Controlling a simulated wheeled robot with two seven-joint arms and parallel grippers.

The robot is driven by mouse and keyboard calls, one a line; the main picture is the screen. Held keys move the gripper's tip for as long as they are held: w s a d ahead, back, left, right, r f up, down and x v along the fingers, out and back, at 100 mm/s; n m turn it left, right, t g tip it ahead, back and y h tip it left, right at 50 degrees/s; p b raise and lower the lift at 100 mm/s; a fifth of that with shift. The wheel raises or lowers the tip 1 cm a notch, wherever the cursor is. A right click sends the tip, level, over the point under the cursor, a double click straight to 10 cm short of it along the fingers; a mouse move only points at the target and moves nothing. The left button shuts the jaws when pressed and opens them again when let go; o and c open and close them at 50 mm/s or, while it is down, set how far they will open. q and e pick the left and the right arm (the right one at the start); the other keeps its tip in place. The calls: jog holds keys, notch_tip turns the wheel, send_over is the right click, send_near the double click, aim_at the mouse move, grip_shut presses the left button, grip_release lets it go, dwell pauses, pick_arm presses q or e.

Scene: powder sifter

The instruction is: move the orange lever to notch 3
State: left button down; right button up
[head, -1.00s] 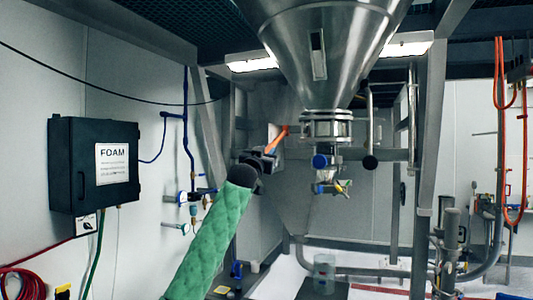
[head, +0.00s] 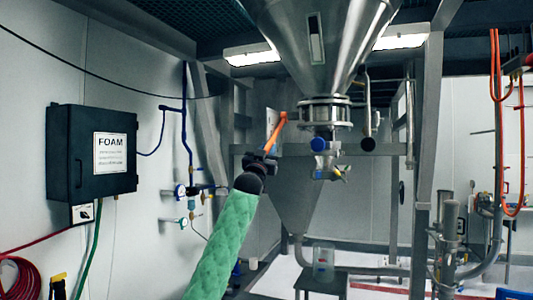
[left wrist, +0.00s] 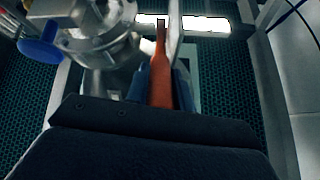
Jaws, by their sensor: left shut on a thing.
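The orange lever (head: 275,133) shows in the head view left of the valve collar under the steel hopper. It slants, its upper end to the right near a pale plate (head: 272,118). My left gripper (head: 266,154), on the green-sleeved arm, is shut on the lever's lower part. In the left wrist view the lever (left wrist: 161,78) rises from between the fingers, with the pale plate's edge just to its right. The notches cannot be made out. My right gripper is not in view.
The steel hopper (head: 325,60) hangs above, with a blue-knobbed valve (head: 319,144) below its collar, close to the lever's right. A black FOAM box (head: 92,152) is on the left wall. A steel post (head: 424,150) stands at right.

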pick_arm(q)
jog(key=shift+w+f, duration=0.1)
jog(key=shift+f, duration=0.05)
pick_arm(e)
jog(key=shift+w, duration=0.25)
pick_arm(q)
jog(key=c, duration=1.2)
grip_release()
jog(key=shift+f, duration=0.1)
jog(key=shift+s+f, duration=0.2)
jog(key=b+v, duration=0.4)
jog(key=v, duration=0.3)
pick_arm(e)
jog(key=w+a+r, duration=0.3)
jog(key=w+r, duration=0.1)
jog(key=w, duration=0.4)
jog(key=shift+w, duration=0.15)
